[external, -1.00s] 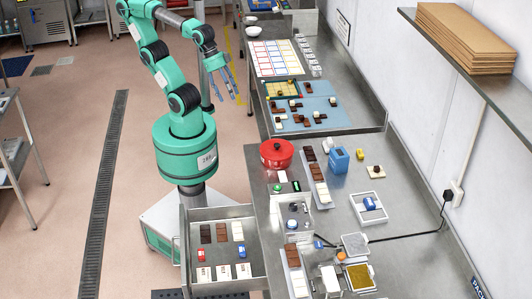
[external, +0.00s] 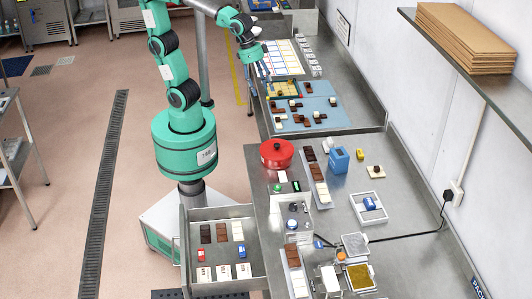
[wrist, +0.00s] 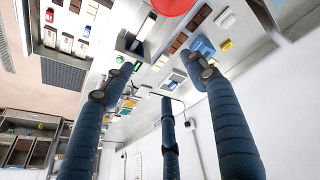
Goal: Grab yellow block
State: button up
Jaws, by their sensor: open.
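A small yellow block (external: 360,154) lies on the steel bench, just right of a blue box (external: 339,160). In the wrist view the yellow block (wrist: 226,45) shows at upper right, beside the blue box (wrist: 203,44) and beyond the right finger's tip. My gripper (external: 264,74) is over the left edge of the far bench section, well behind and left of the block. In the wrist view its dark blue fingers (wrist: 163,68) are spread wide with nothing between them.
A red round pot (external: 277,153) and chocolate bars on a tray (external: 318,178) lie left of the block. A white frame (external: 368,207) stands in front of it. A blue mat (external: 318,119) with small pieces is behind. A shelf (external: 470,70) overhangs at right.

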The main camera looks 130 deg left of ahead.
jog(key=w+a+n+g+p, duration=0.1)
jog(key=w+a+n, duration=0.25)
jog(key=w, duration=0.35)
jog(key=w+a+n+p, duration=0.2)
jog(key=w+a, duration=0.2)
jog(key=w, duration=0.2)
jog(key=n+g+p, duration=0.3)
jog(key=n+p, duration=0.3)
jog(key=n, duration=0.8)
send_over(361, 152)
notch_tip(361, 152, down, 28)
jog(key=shift+h, duration=0.3)
jog(key=shift+d+f, duration=0.1)
jog(key=shift+f, duration=0.1)
jog(key=shift+f+p, duration=0.3)
jog(key=shift+f, duration=3.85)
jog(key=shift+f, duration=0.15)
